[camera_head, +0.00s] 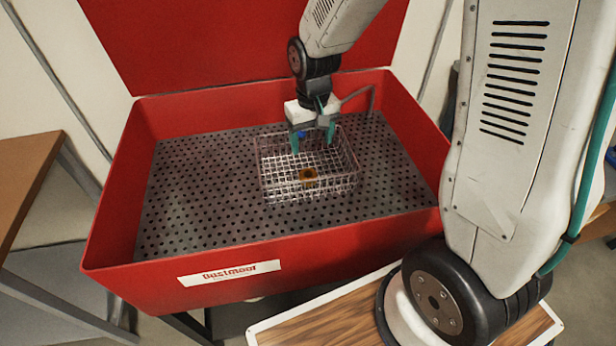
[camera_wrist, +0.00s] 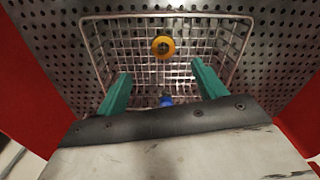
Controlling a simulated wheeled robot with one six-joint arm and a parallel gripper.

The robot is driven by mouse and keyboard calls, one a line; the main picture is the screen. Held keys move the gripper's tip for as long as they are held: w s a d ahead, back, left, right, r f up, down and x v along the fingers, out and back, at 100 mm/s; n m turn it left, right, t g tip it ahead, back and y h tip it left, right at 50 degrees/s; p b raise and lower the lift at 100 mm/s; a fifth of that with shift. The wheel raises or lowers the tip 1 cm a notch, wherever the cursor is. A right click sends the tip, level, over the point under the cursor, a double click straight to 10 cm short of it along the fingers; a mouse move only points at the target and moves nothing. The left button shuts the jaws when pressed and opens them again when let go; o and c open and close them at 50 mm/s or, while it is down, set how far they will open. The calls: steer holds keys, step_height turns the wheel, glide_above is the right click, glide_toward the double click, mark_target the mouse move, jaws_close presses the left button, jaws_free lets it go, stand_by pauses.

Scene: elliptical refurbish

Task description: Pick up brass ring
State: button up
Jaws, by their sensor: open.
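The brass ring (camera_head: 308,175) is a small golden ring inside a wire basket (camera_head: 347,183), near the basket's front side in the head view. In the wrist view the ring (camera_wrist: 163,46) lies toward the top, between and beyond the fingertips, with its dark centre showing. My gripper (camera_head: 314,142) is open, with two green fingers reaching down over the back part of the basket. In the wrist view its fingers (camera_wrist: 164,80) are spread wide and empty, apart from the ring. A small blue object (camera_wrist: 166,101) shows between the fingers, lower in the wrist view.
The basket stands on a perforated metal floor (camera_head: 200,200) inside a red tub (camera_head: 110,220) with high walls and a raised red lid (camera_head: 240,45). A grey pipe (camera_head: 373,98) rises at the back right. The floor around the basket is clear.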

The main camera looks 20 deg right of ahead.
glide_above(308, 174)
step_height(308, 174, down, 5)
steer(key=shift+w+a+r, duration=0.1)
steer(key=shift+w, duration=0.05)
steer(key=f, duration=0.7)
steer(key=shift+s+f, duration=0.3)
steer(key=shift+f, duration=0.1)
steer(key=shift+c, duration=0.3)
steer(key=c, duration=1.3)
steer(key=shift+r, duration=0.15)
